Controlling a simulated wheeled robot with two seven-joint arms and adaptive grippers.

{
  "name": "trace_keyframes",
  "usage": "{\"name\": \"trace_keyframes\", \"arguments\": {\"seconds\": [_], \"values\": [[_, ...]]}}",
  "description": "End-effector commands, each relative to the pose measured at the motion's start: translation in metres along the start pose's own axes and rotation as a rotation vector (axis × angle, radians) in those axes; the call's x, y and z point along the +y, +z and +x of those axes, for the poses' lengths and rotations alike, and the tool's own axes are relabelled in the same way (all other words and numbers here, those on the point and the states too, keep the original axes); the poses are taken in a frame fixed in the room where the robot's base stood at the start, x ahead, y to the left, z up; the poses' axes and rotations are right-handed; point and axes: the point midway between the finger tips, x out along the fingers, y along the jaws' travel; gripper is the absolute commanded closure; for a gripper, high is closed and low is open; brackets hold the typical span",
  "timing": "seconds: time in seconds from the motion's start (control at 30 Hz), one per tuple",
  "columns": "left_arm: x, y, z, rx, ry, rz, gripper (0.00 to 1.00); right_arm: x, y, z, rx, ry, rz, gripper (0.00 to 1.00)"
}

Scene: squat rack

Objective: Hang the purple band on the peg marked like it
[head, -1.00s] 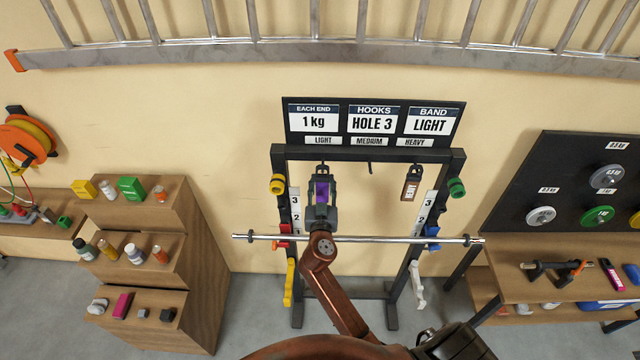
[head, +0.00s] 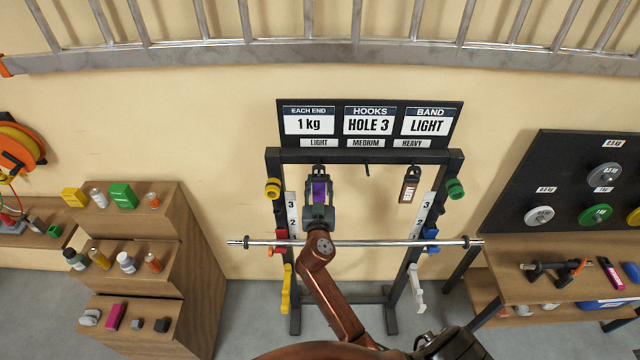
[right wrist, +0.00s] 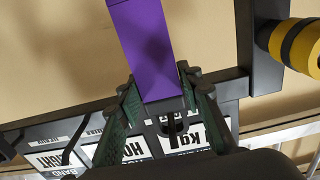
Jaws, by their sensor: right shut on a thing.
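My right gripper (head: 319,192) is shut on the purple band (head: 319,188), just below the left peg under the sign's LIGHT label (head: 319,143). In the right wrist view, the purple band (right wrist: 145,50) lies between the fingers of my right gripper (right wrist: 160,100). A dark loop or hook shows at the band's end by the rack's crossbar; I cannot tell whether the band is on the peg. The middle peg (head: 367,170), under the MEDIUM label (head: 366,143), is bare. A brown band (head: 409,186) hangs under the HEAVY label (head: 411,143). My left gripper is not in view.
A barbell (head: 375,243) lies across the rack, below my right gripper. The sign (head: 455,115) stands above the crossbar (head: 345,156). A yellow-and-black collar (right wrist: 298,45) is beside the upright. Shelves with small items stand left; a bench and plate board (head: 560,160) stand right.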

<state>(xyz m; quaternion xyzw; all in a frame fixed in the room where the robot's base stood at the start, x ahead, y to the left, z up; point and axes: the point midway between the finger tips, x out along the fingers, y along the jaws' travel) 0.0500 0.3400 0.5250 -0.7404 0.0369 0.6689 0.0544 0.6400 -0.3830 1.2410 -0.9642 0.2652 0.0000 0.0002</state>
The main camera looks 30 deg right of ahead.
Motion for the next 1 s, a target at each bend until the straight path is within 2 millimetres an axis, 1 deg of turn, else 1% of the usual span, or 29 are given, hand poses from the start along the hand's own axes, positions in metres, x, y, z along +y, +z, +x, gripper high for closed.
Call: {"name": "trace_keyframes", "arguments": {"seconds": [0.37,0.4,0.6,0.7,0.9,1.0], "values": [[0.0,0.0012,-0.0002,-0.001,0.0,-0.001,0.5,0.0008,-0.0005,-0.0001,0.001,0.001,0.0,0.88],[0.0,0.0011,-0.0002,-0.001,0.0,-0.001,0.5,0.0009,-0.0005,-0.0001,0.001,0.001,0.0,0.65],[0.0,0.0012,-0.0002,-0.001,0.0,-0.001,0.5,0.0011,-0.0003,-0.0001,0.0,0.001,0.0,0.51],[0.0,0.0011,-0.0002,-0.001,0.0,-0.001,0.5,0.0011,-0.0002,-0.0001,0.0,0.001,0.0,0.46],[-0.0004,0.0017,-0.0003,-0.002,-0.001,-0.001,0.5,0.0014,0.0002,-0.0001,-0.001,0.002,0.0,0.46],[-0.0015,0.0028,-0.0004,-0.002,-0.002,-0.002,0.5,0.0012,-0.0032,0.0,0.0,0.002,0.001,0.46]]}}
